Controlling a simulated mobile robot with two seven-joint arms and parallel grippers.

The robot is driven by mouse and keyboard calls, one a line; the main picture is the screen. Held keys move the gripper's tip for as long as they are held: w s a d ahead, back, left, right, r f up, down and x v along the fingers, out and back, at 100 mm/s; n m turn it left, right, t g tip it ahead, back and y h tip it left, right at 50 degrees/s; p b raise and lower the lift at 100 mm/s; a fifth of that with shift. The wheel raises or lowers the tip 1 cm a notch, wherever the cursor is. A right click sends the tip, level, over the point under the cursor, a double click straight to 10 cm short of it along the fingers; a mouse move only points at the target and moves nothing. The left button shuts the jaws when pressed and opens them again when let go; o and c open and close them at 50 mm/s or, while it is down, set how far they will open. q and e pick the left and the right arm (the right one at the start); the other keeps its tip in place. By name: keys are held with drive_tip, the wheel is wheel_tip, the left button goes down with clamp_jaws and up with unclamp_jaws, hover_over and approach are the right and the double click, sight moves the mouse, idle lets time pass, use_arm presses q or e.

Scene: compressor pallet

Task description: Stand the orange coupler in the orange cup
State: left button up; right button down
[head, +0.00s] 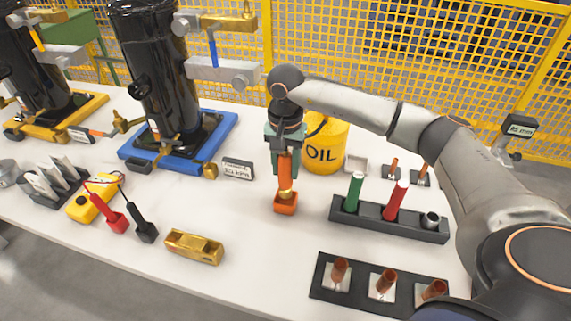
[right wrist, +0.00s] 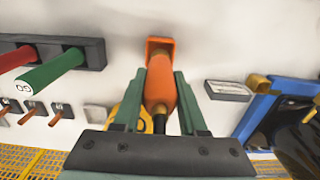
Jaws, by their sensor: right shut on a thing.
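My right gripper (head: 286,150) points down and is shut on the orange coupler (head: 286,168), which hangs upright between its fingers. The coupler's brass-coloured lower end is at the mouth of the small square orange cup (head: 285,206) on the white table. I cannot tell how deep the end sits in the cup. In the right wrist view, the green fingers (right wrist: 160,82) flank the coupler (right wrist: 160,90), and the cup (right wrist: 160,42) shows just beyond its tip. My left gripper is not in view.
A yellow oil can (head: 325,145) stands close behind the gripper. A black rack (head: 360,222) with green and red tubes is to the right. A brass block (head: 195,247) lies front left. A black compressor on a blue base (head: 222,128) stands at the back left.

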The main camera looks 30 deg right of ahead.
sight(285, 182)
drive_tip(key=shift+f+b, duration=0.45)
drive_tip(key=shift+f, duration=0.4)
drive_tip(key=shift+f+b, duration=0.55)
drive_tip(key=shift+f, duration=0.4)
drive_tip(key=shift+f, duration=0.1)
drive_tip(key=shift+f+b, duration=0.5)
drive_tip(key=shift+b, duration=0.1)
drive_tip(key=shift+c, duration=1.9)
unclamp_jaws()
